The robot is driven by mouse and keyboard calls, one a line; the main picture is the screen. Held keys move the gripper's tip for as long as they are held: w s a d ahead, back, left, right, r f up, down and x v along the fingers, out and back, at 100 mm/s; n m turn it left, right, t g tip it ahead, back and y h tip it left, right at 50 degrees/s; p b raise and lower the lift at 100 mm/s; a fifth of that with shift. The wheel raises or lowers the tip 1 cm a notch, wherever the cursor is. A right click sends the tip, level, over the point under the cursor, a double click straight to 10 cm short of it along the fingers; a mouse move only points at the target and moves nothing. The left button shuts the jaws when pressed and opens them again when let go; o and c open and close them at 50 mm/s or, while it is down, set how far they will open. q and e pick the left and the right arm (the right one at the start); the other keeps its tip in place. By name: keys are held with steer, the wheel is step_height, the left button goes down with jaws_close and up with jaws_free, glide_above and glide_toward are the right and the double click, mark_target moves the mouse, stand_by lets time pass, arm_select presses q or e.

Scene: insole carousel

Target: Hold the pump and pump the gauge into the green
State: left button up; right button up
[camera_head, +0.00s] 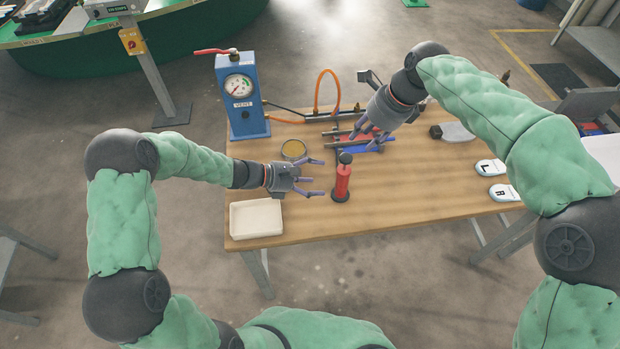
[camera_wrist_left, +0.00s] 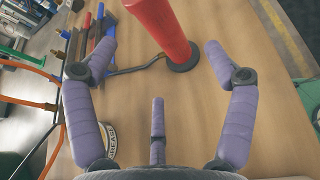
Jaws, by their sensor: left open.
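The red pump (camera_head: 342,182) stands upright on the table, with a dark round base and a black top. It also shows in the left wrist view (camera_wrist_left: 164,30), its top cut off by the frame edge. My left gripper (camera_head: 320,177) is open, its fingers pointing at the pump from the left and apart from it. The gauge (camera_head: 238,86) has a white dial on a blue box at the back left; its needle is too small to read surely. My right gripper (camera_head: 369,138) is above the blue and red tools behind the pump; its fingers look spread.
A white tray (camera_head: 233,222) sits at the table's front left, and a round tin (camera_head: 294,149) lies behind my left gripper. An orange hose (camera_head: 317,92) arches at the back. Two white pads marked L (camera_head: 490,168) and R (camera_head: 504,192) lie at right. The front middle is clear.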

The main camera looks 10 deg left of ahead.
mark_target(342, 180)
arm_select(q)
steer(key=x, duration=0.9)
steer(key=shift+w+d+f, duration=0.1)
steer(key=shift+d+f, duration=0.05)
steer(key=shift+d, duration=0.05)
steer(key=c, duration=1.5)
